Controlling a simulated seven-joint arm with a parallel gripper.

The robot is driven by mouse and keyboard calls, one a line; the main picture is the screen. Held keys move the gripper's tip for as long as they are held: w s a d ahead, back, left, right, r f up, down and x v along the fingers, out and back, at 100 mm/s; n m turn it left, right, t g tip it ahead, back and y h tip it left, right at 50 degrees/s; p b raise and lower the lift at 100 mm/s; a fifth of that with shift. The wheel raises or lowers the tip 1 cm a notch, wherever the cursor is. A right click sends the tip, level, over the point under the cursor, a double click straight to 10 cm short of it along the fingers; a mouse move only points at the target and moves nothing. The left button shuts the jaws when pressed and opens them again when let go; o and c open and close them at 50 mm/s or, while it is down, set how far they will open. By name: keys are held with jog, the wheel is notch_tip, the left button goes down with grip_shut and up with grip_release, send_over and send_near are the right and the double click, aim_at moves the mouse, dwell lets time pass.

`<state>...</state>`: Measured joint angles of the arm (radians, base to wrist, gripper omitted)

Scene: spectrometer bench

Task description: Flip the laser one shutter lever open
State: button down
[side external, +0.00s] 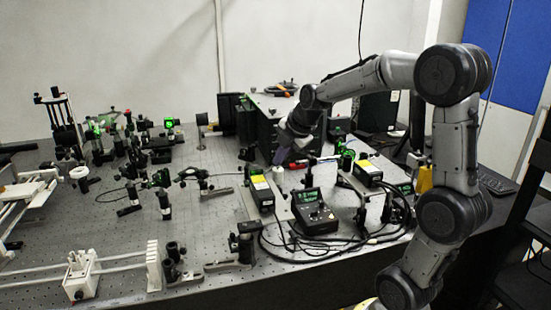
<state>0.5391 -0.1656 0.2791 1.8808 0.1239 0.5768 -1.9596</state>
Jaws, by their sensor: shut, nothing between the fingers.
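My gripper (281,157) points down and left over the middle of the bench, at the end of my arm. It is shut and looks empty. Two dark laser-like boxes with yellow labels stand near it. One box (262,192) is just below and left of the gripper, and the other box (368,173) is to the right. I cannot tell which is laser one. A small white part (278,171) shows just under the gripper; I cannot tell if they touch. The shutter lever is too small or hidden to make out.
A black controller (315,212) with a lit display stands in front of the gripper. Black cables (375,228) loop at its right. Posts and optics (163,200) crowd the left of the perforated bench (205,230). A large dark box (262,122) stands behind the gripper.

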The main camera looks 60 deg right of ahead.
jog(key=shift+w+a+f, duration=0.25)
jog(key=shift+a+f, duration=0.25)
jog(key=shift+f, duration=0.2)
jog(key=shift+a+r, duration=0.2)
jog(key=w+a+v, duration=0.1)
jog(key=v, duration=1.2)
jog(key=shift+a+r, duration=0.45)
jog(key=shift+r, duration=0.05)
